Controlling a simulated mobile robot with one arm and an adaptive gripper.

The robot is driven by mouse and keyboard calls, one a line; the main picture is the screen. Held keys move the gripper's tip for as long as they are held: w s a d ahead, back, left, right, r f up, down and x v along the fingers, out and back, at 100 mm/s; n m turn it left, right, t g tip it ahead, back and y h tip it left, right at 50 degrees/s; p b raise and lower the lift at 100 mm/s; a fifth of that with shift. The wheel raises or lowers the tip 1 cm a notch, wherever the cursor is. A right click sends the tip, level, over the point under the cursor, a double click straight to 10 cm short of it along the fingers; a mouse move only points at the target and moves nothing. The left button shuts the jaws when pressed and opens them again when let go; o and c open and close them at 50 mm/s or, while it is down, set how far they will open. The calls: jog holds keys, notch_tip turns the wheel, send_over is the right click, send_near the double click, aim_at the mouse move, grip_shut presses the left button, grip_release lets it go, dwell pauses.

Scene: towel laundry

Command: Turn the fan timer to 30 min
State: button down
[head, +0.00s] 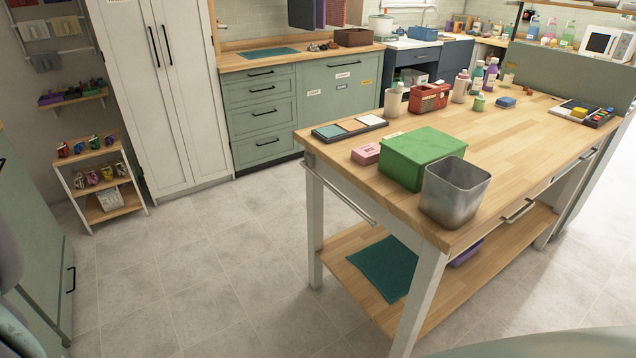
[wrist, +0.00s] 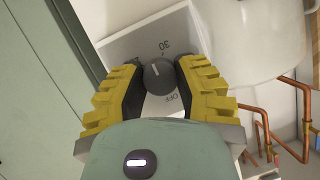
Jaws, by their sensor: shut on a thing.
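The fan timer is a pale square plate (wrist: 131,45) with a round dark grey knob (wrist: 160,78) in the wrist view. A "30" mark sits above the knob in the picture and an "OFF" mark below right, both printed at an angle. A short pale line on the knob's face points up, slightly left of the "30". My gripper (wrist: 158,72), with yellow-backed dark fingers, is shut on the knob, one finger on each side. The fingers hide parts of the plate. Neither timer nor gripper shows in the head view.
Copper pipes (wrist: 285,85) and a large whitish rounded body (wrist: 255,40) lie right of the timer; a green panel (wrist: 40,80) is at left. In the head view, a wooden worktable (head: 480,150) holds a green box (head: 420,158) and metal bin (head: 455,190). Tiled floor (head: 200,270) is clear.

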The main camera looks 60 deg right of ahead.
jog(key=m+g, duration=0.1)
jog(key=m, duration=0.1)
jog(key=m+g+y+b, duration=0.1)
jog(key=m, duration=0.1)
jog(key=shift+d+f+y, duration=0.1)
jog(key=shift+f+y, duration=0.1)
jog(key=shift+y, duration=0.1)
dwell(0.4)
jog(key=c, duration=0.6)
grip_release()
jog(key=shift+r, duration=0.1)
jog(key=shift+v, duration=6)
